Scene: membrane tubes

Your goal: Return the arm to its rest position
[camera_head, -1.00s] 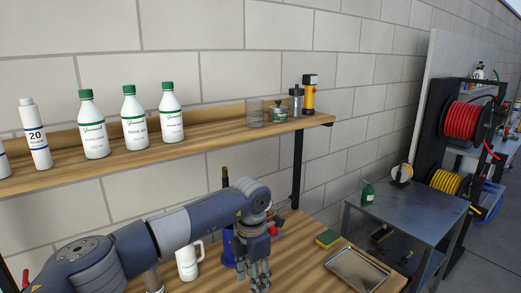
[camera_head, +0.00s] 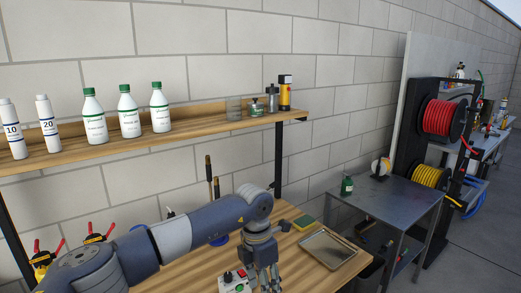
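My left arm comes in from the lower left, over the wooden workbench (camera_head: 300,262). Its gripper (camera_head: 265,282) hangs at the wrist, fingers pointing down, above or in front of the bench. The fingertips are near the bottom edge of the picture, and I cannot tell whether they are open or shut. I see nothing clearly held. My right gripper is not in view. Two white tubes stand upright on the shelf at left, one marked 10 (camera_head: 13,130) and one marked 20 (camera_head: 47,124).
The wooden shelf (camera_head: 190,132) also holds three white green-capped bottles (camera_head: 128,117) and a yellow-black cylinder (camera_head: 285,93). A box with a red button (camera_head: 234,281) is beside the gripper. A metal tray (camera_head: 328,249) and sponge (camera_head: 304,222) lie right. A grey side table (camera_head: 395,200) stands beyond.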

